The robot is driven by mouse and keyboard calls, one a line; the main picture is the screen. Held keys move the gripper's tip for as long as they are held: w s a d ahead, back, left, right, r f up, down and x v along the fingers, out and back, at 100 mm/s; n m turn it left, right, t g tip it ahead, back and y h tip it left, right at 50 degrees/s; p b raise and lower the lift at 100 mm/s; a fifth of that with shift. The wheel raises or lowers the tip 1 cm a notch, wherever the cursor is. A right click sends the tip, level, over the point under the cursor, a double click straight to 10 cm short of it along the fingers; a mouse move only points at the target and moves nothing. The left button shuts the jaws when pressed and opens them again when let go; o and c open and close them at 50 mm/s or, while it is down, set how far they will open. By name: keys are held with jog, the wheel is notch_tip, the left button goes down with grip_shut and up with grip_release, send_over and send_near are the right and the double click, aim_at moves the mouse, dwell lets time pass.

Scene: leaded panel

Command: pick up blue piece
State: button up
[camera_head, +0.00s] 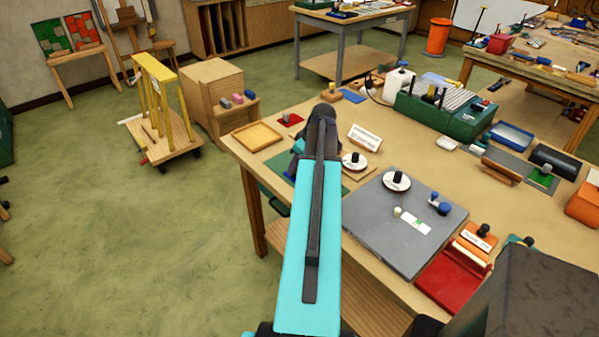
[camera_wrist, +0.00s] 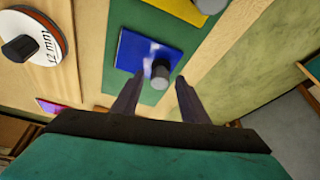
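Nothing is seen between the fingers except the knob and mat. In the head view my arm covers my gripper and most of this spot; part of the green mat (camera_head: 279,163) shows beside it.
A yellow piece (camera_wrist: 183,8) lies on the mat's far end. A white disc marked 12 mm (camera_wrist: 30,40) with a black knob is at left. A wooden tray (camera_head: 257,136), a red piece (camera_head: 291,119) and a grey board (camera_head: 385,232) are on the bench. Floor at left is largely open.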

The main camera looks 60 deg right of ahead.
jog(key=c, duration=0.8)
jog(key=shift+r, duration=0.25)
jog(key=shift+r+b, duration=1.6)
jog(key=shift+r, duration=3.2)
jog(key=o, duration=0.4)
jog(key=shift+w, duration=0.1)
jog(key=c, duration=0.4)
